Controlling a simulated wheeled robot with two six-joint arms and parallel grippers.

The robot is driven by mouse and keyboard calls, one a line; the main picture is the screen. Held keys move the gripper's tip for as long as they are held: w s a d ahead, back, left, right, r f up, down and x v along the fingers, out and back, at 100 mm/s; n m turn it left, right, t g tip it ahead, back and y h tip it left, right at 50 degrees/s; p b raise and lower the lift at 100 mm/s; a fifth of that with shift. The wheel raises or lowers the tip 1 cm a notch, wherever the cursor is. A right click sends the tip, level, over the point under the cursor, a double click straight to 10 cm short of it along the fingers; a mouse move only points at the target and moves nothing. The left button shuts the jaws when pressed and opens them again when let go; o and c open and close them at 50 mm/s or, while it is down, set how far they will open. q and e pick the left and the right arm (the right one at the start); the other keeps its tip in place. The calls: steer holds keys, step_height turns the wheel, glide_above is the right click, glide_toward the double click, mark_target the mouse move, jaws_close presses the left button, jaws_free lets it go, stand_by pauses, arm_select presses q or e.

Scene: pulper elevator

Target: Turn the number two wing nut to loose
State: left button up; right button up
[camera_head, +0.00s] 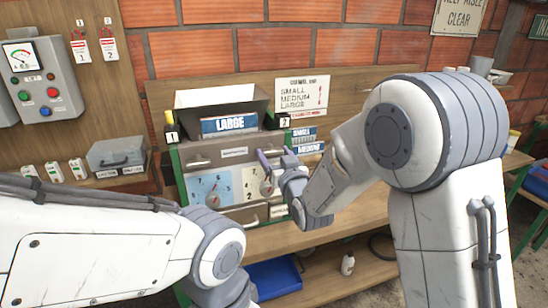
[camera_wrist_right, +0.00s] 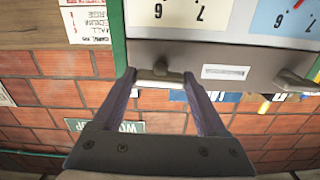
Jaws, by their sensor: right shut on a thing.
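The number two wing nut (camera_wrist_right: 160,77) is a grey-beige bar-like knob on the front of the grey machine (camera_head: 208,150). In the right wrist view, which is upside down, it lies roughly level between the fingertips. My right gripper (camera_head: 268,161) is shut on it, with its purple-grey fingers (camera_wrist_right: 160,82) at its two ends. In the head view the gripper hides this nut. The other wing nut (camera_wrist_right: 296,80) is to the right in the wrist view; it also shows at the machine's left (camera_head: 197,162). My left arm comes in low at the left; its gripper is out of frame.
Two dial panels (camera_head: 211,188) sit below the nuts. A LARGE sign (camera_head: 229,124) and a hopper (camera_head: 222,101) are above.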

steer(key=shift+n, duration=0.3)
steer(key=o, duration=1.3)
steer(key=b+v, duration=0.3)
steer(key=v, duration=0.7)
steer(key=shift+s, duration=0.25)
